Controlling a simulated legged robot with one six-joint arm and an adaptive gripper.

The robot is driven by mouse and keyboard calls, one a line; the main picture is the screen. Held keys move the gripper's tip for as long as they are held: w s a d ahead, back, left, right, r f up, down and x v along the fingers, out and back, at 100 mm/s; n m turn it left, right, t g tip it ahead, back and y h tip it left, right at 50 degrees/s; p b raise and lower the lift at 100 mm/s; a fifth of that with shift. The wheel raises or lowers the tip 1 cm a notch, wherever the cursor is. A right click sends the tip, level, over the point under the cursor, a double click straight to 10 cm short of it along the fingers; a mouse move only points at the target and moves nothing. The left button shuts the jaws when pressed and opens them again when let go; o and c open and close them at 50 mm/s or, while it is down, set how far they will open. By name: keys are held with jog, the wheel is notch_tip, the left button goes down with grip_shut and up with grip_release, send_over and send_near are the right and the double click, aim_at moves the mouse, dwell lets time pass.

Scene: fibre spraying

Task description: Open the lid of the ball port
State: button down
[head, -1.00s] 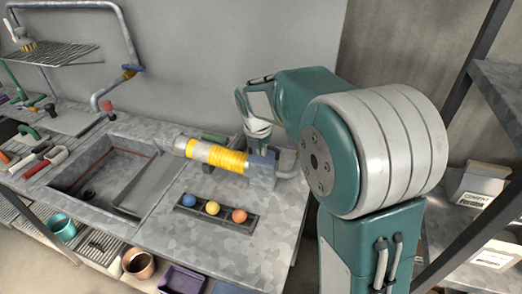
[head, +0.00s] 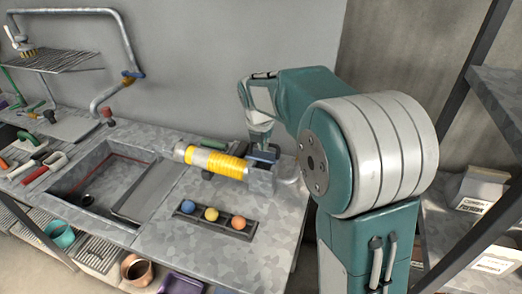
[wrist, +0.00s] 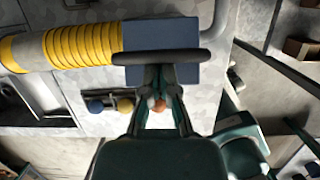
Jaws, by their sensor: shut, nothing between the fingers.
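The ball port is a grey block (head: 261,180) at the right end of the yellow-banded tube (head: 214,162) on the counter. Its dark blue lid (wrist: 160,33) is on top, with a dark handle bar (wrist: 190,57) along its near edge in the wrist view. The lid also shows in the head view (head: 265,156); I cannot tell whether it is raised. My gripper (head: 260,144) points down just above the lid. In the wrist view my gripper (wrist: 160,70) has its fingers shut together at the bar, apparently with nothing between them. Whether they touch it is unclear.
A dark tray (head: 239,234) with a blue ball (head: 188,206), a yellow ball (head: 211,214) and an orange ball (head: 238,222) lies in front of the tube. A sink (head: 100,185) is left. The wall is close behind; a shelf rack (head: 500,100) stands right.

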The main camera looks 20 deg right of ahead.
jog(key=shift+w+d+r, duration=0.3)
jog(key=shift+w+d, duration=0.05)
jog(key=shift+w, duration=0.15)
jog(key=shift+w+d+r, duration=0.25)
jog(key=shift+w+d, duration=0.1)
jog(key=shift+w, duration=0.15)
jog(key=shift+g+y, duration=0.4)
jog(key=shift+g, duration=0.2)
jog(key=shift+w+d+f, duration=0.1)
jog(key=shift+w+d, duration=0.5)
jog(key=shift+w, duration=0.3)
jog(key=shift+w+d+f, duration=0.1)
jog(key=shift+w+d, duration=0.5)
jog(key=shift+w, duration=0.3)
notch_tip(320, 180, up, 10)
jog(key=t+h, duration=0.1)
send_over(265, 153)
jog(key=x, duration=1)
jog(key=shift+w+f, duration=0.2)
jog(key=shift+w, duration=0.1)
